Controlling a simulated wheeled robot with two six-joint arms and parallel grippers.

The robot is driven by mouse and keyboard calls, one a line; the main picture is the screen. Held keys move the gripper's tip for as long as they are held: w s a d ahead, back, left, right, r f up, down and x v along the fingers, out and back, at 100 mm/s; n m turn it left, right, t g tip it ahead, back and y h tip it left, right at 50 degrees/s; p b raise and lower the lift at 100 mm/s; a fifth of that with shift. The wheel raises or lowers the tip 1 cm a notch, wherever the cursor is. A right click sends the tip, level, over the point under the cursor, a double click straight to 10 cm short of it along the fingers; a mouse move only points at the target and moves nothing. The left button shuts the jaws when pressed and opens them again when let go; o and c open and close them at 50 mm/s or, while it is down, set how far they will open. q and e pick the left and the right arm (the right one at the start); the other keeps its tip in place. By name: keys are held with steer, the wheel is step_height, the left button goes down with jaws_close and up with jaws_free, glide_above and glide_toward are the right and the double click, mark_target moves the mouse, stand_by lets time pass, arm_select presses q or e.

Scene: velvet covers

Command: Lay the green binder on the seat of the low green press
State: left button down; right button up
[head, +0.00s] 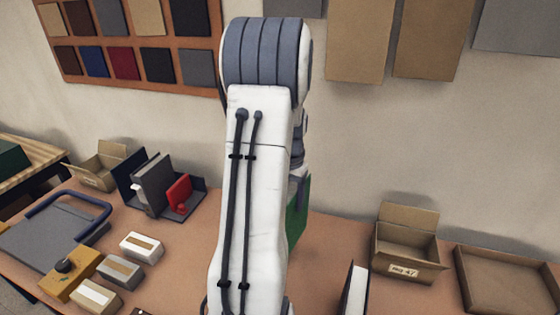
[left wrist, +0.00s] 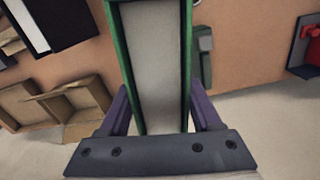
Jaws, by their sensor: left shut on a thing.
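The green binder (left wrist: 158,60) stands on edge between the purple fingers of my left gripper (left wrist: 160,105), with its pale page edges facing the wrist camera. In the head view, a strip of the green binder (head: 298,210) shows past my left arm, which hides most of it and the gripper. The binder appears held above the table. A grey-green object (left wrist: 206,62) just right of the binder in the left wrist view may be the low green press. It is mostly covered, so its seat cannot be made out. My right gripper is not in view.
An open carton (head: 405,255) and a shallow tray (head: 510,280) stand on the right. A black-and-white book (head: 356,288) stands near the front. On the left are a bookend with books (head: 155,183), small boxes (head: 120,270) and a blue-handled grey device (head: 50,240).

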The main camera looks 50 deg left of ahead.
arm_select(q)
steer(key=w+a+f+n+p, duration=0.1)
steer(key=w+a+f+p, duration=0.15)
steer(key=w+a, duration=0.4)
steer(key=w+a+f+n+p, duration=0.1)
steer(key=w+a+p, duration=0.25)
steer(key=a, duration=0.55)
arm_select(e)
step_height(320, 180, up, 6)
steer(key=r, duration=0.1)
arm_select(q)
step_height(320, 180, down, 8)
steer(key=b, duration=0.6)
steer(key=shift+w+d+f, duration=0.15)
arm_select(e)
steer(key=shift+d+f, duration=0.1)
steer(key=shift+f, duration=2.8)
arm_select(q)
jaws_free()
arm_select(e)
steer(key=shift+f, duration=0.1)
